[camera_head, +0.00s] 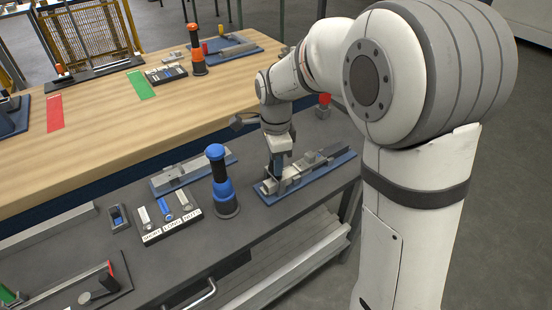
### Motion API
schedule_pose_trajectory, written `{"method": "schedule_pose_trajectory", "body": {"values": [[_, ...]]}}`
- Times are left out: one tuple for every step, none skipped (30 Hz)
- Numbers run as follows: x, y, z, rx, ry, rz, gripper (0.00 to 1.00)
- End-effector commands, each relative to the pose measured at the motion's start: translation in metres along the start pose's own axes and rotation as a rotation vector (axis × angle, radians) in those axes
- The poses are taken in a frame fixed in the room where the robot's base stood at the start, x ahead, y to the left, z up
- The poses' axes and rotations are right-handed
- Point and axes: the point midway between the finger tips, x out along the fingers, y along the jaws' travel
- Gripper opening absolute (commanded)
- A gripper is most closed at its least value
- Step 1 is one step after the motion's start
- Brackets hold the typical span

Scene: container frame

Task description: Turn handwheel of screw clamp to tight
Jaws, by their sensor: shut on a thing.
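The screw clamp (300,178) is a grey metal fixture on a blue base plate (322,178), at the right end of the grey bench. My gripper (276,172) points down at the clamp's left end and is shut on the handwheel there. The fingers and the hand hide the handwheel, so its shape and angle do not show. At this size I cannot tell how far the clamp's jaws are apart.
A blue-and-black post (220,182) stands close left of the clamp. Left of it are a labelled tray (165,218) and another blue-plated fixture (185,172). A red-topped object (323,105) stands behind the clamp. A wooden table (110,115) lies beyond.

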Motion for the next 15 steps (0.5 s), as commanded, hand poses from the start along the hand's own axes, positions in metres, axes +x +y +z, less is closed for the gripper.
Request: {"method": "schedule_pose_trajectory", "body": {"values": [[-0.0019, -0.0016, -0.0005, 0.042, 0.001, -0.006, 0.1], [-0.0019, -0.0016, -0.0005, 0.071, 0.001, -0.007, 0.1], [-0.0019, -0.0016, -0.0005, 0.109, 0.001, -0.007, 0.1], [-0.0019, -0.0015, -0.0005, 0.137, 0.001, -0.007, 0.1], [-0.0019, -0.0015, -0.0005, 0.165, 0.001, -0.007, 0.1], [-0.0019, -0.0015, -0.0005, 0.202, 0.001, -0.007, 0.1], [-0.0019, -0.0015, -0.0004, 0.23, 0.0, -0.007, 0.1], [-0.0019, -0.0014, -0.0004, 0.256, 0.0, -0.007, 0.1], [-0.0019, -0.0014, -0.0004, 0.292, 0.0, -0.007, 0.1], [-0.0019, -0.0014, -0.0004, 0.317, 0.0, -0.007, 0.1], [-0.0019, -0.0014, -0.0003, 0.341, 0.0, -0.007, 0.1], [-0.0019, -0.0013, -0.0003, 0.373, 0.0, -0.007, 0.1], [-0.0019, -0.0013, -0.0003, 0.397, 0.0, -0.007, 0.1], [-0.0019, -0.0013, -0.0002, 0.419, 0.0, -0.008, 0.1], [-0.0019, -0.0013, -0.0002, 0.447, -0.001, -0.008, 0.1]]}}
